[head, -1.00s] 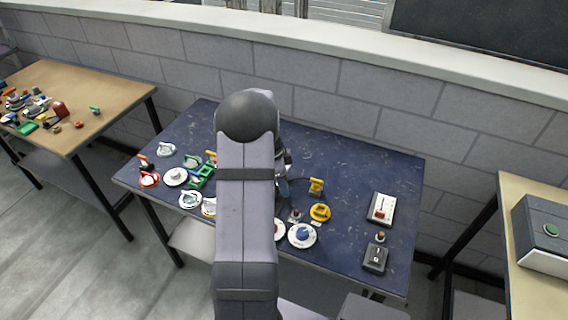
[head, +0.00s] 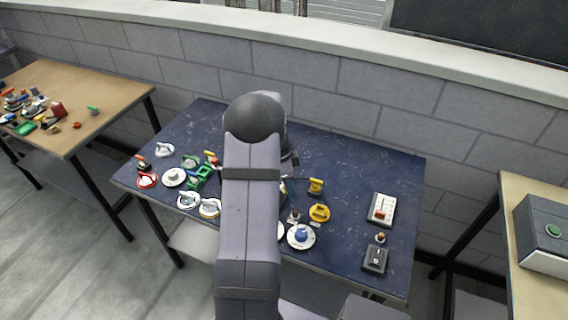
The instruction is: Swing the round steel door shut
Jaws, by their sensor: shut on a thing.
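I cannot make out a round steel door for certain; it may be hidden behind my arm, which crosses the middle of the blue table (head: 345,165). My arm reaches over the table from the front. Only a dark bit of my wrist shows at the right of the arm, above the table. My gripper's fingers are hidden behind the arm, so what they touch cannot be seen. A small part of something coloured shows at the arm's right edge, too covered to name.
The back right is clear.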

